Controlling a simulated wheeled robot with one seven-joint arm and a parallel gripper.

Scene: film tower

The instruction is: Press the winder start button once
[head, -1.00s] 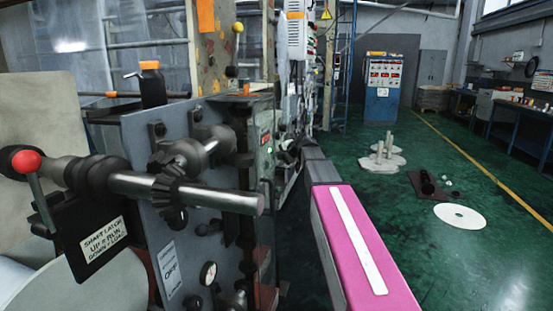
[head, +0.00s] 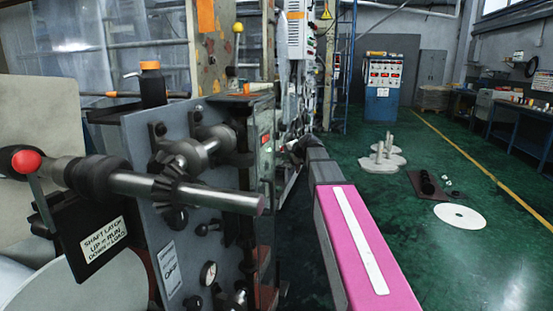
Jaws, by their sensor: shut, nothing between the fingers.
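My pink and grey arm reaches forward from the lower right along the machine's right side. My gripper (head: 293,149) is at its far end, small and dark, close to the machine's side; its fingers are hard to make out and hold nothing that I can see. The winding machine (head: 135,135) fills the left, with a steel shaft and gears across its grey side plate. A narrow control face (head: 265,140) with a small red patch is on its right edge, left of my gripper. I cannot pick out the winder start button or tell whether my gripper touches anything.
A red-knobbed lever (head: 27,162) and the shaft end (head: 250,204) stick out at the left. A blue control cabinet (head: 382,104) stands at the back. A white disc (head: 460,216) and several rolls lie on the green floor at the right. Blue benches line the right wall.

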